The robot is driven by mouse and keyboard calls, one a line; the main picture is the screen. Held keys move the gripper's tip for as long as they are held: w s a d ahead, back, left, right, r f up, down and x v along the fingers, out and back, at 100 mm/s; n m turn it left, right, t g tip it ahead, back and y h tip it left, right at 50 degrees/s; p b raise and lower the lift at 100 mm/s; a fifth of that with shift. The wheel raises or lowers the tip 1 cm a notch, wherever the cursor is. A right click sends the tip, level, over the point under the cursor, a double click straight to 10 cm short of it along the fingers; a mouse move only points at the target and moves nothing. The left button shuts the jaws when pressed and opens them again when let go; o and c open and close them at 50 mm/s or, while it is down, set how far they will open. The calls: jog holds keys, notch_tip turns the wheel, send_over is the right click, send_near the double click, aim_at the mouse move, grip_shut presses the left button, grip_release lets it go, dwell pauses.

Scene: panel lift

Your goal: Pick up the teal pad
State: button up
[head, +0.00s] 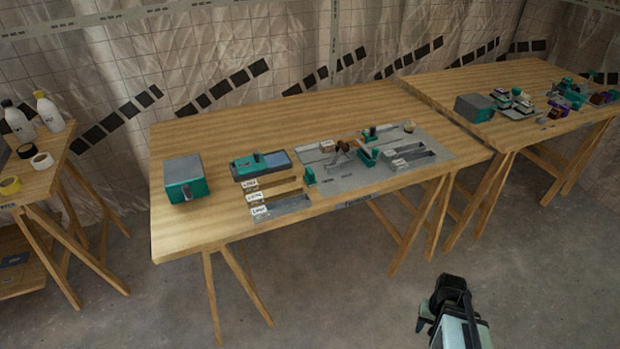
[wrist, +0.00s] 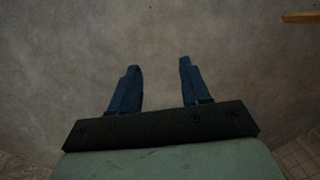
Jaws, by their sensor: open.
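Several teal pieces lie on the near wooden table, and I cannot tell for sure which is the teal pad. One candidate is a low, flat teal piece with a dark blue-grey top and a small raised teal part (head: 260,163), left of the grey mat. Small teal blocks (head: 368,154) stand on the grey mat (head: 350,182). My gripper (head: 440,306) is in front of the table, over the floor, well apart from all of these. In the wrist view, the two blue fingers of my gripper (wrist: 160,80) are apart, with only bare floor between them.
A grey and teal box (head: 185,178) stands at the table's left end. Labelled grey slots (head: 283,207) lie near the front edge. A second table (head: 440,87) with more parts is at the right, and a side table (head: 38,180) with bottles and tape is at the left.

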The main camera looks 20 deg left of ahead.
jog(key=w+a+r+n+t, duration=0.1)
jog(key=w+a+r+t, duration=0.1)
jog(key=w+a+r, duration=0.5)
jog(key=n+t+y, duration=0.3)
jog(key=n, duration=0.5)
send_near(311, 171)
jog(key=x, duration=0.6)
jog(key=shift+s+a+f, duration=0.1)
jog(key=shift+a+f, duration=0.05)
jog(key=shift+f, duration=0.1)
jog(key=shift+x, duration=2.65)
jog(key=shift+r, duration=0.1)
jog(key=shift+c, duration=0.2)
jog(key=c, duration=0.8)
